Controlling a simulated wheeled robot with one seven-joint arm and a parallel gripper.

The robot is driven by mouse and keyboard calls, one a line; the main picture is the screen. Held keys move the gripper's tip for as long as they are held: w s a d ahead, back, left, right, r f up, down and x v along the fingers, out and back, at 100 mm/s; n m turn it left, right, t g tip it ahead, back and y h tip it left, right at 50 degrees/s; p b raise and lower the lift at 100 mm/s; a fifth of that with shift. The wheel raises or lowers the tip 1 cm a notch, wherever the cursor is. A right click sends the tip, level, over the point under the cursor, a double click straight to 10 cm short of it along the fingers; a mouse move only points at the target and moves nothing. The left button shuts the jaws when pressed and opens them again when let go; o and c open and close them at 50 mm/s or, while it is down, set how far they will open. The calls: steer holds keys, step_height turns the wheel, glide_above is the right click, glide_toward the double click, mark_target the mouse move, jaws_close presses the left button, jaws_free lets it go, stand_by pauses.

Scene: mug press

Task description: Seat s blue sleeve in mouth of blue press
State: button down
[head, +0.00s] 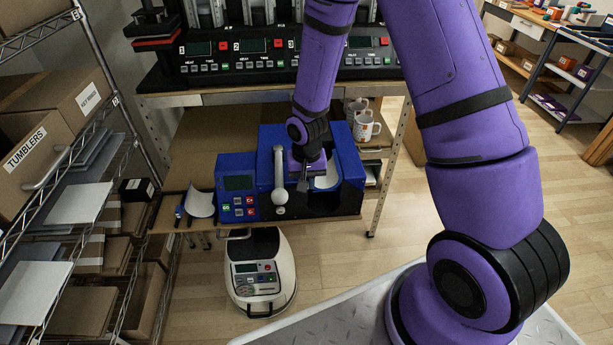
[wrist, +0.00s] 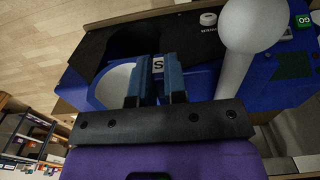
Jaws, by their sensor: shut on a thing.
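The blue press (head: 265,170) stands on the bench in the middle of the head view, and its blue body fills much of the wrist view (wrist: 205,80). My gripper (head: 308,178) is over the press, pointing down. Its two fingers (wrist: 156,75) are shut on the S-marked tab of the s blue sleeve (wrist: 158,65). The sleeve's pale curved inside (wrist: 115,82) shows beside the fingers, and also right of my gripper in the head view (head: 328,178). The sleeve is at the press mouth (wrist: 135,40); my fingers hide its contact, so I cannot tell how deep it sits.
A pale lever with a ball knob (head: 279,198) stands close beside my gripper. Another pale curved sleeve (head: 201,203) lies left of the control box (head: 238,185). Mugs (head: 366,126) stand behind on the right. A row of machines (head: 285,50) is at the back.

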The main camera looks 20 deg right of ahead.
step_height(320, 180, down, 10)
steer(key=s, duration=0.1)
steer(key=shift+s+f, duration=0.15)
stand_by(1.3)
steer(key=shift+d, duration=0.15)
steer(key=shift+w+r, duration=0.2)
steer(key=shift+r, duration=0.9)
steer(key=shift+w+r, duration=0.25)
steer(key=shift+r, duration=0.8)
steer(key=shift+w+r, duration=0.2)
steer(key=shift+r, duration=0.9)
